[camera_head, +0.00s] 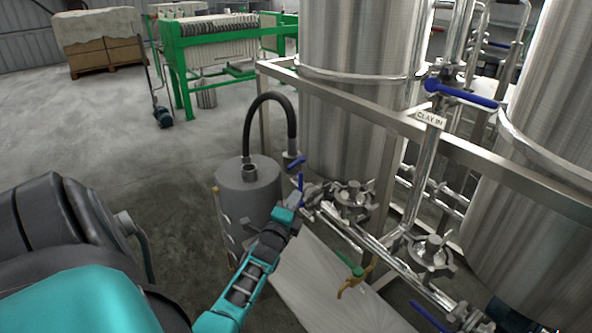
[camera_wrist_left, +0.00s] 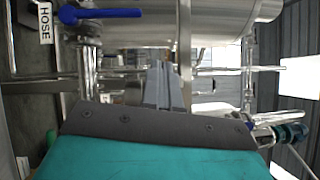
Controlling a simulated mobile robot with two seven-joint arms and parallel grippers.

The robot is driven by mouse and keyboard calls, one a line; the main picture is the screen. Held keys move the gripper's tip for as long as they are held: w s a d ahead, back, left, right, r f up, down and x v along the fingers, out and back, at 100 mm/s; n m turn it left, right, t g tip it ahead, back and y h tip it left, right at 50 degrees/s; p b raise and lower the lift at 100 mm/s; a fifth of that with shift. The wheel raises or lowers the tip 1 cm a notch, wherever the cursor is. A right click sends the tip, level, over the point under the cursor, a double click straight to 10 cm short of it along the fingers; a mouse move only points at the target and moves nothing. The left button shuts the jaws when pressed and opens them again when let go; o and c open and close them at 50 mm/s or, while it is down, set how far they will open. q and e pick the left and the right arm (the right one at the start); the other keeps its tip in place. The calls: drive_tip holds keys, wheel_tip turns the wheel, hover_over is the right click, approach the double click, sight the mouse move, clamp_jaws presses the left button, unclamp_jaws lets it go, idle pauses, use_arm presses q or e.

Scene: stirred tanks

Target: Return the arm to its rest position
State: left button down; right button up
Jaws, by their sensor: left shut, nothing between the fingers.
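My left arm comes in from the lower left in the head view, with its teal and dark links reaching up past the grey drum. My left gripper (camera_head: 294,205) is at its far end, near the pipework and a small blue valve handle (camera_head: 301,182). I cannot tell whether it touches anything there. In the left wrist view the two grey fingers of my left gripper (camera_wrist_left: 166,72) are together, with nothing between them. My right gripper is not in view.
A grey drum (camera_head: 248,190) with a black hose (camera_head: 269,97) stands beside the arm. Steel tanks (camera_head: 358,60), a frame rail (camera_head: 480,155) and valves crowd the right. A sloped metal plate (camera_head: 310,285) lies below. Open floor (camera_head: 100,130) is at left.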

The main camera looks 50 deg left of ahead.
use_arm(q)
drive_tip(key=shift+s+d, duration=0.25)
drive_tip(key=shift+s, duration=0.25)
drive_tip(key=s+d+f+n+g+h, duration=0.2)
drive_tip(key=s+d, duration=0.4)
drive_tip(key=d, duration=0.5)
drive_tip(key=s+d+f+n+g+h, duration=0.2)
drive_tip(key=s+d+f+n+h, duration=0.2)
drive_tip(key=d, duration=0.7)
drive_tip(key=s+d+f+n+g+h, duration=0.2)
drive_tip(key=s+d+n+h, duration=0.2)
drive_tip(key=s+d, duration=0.4)
drive_tip(key=d+n, duration=0.1)
drive_tip(key=d, duration=0.3)
drive_tip(key=shift+f+n+h, duration=0.4)
